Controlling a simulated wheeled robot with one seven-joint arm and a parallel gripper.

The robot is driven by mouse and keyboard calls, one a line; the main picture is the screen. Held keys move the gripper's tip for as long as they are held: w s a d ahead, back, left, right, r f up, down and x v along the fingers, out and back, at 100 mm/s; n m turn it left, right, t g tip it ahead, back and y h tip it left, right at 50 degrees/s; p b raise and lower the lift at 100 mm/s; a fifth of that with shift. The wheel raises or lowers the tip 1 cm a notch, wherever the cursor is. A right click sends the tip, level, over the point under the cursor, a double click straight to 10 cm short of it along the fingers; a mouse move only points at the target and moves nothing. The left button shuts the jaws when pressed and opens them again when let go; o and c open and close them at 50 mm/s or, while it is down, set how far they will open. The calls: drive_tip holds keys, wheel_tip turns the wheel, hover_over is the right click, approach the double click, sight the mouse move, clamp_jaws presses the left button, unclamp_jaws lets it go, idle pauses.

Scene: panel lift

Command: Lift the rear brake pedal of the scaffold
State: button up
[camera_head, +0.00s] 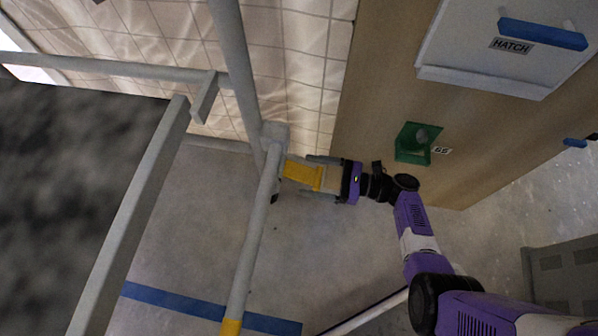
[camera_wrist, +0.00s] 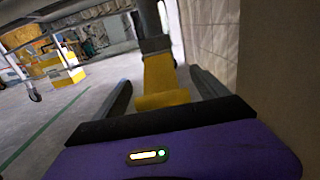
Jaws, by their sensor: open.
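The yellow rear brake pedal (camera_head: 303,174) sticks out from the foot of the grey scaffold post (camera_head: 272,135) toward my gripper (camera_head: 314,176). In the wrist view the pedal (camera_wrist: 161,78) lies between the two dark fingers of my gripper (camera_wrist: 163,90), with its broad near end close to the palm. The fingers are open, one on each side, and a gap shows beside the pedal. I cannot tell whether either finger touches it. The caster under the post is mostly hidden.
A tan panel wall (camera_head: 375,110) with a green bracket (camera_head: 405,155) and a white hatch (camera_head: 462,62) stands close to the right of my gripper. Scaffold rails (camera_head: 254,235) run on the left. In the wrist view, yellow-and-white boxes (camera_wrist: 62,72) stand far left. Floor beneath is open.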

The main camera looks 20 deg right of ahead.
sight(297, 173)
drive_tip(key=shift+b+x, duration=0.45)
drive_tip(key=shift+x, duration=1.6)
clamp_jaws()
drive_tip(key=shift+r, duration=0.1)
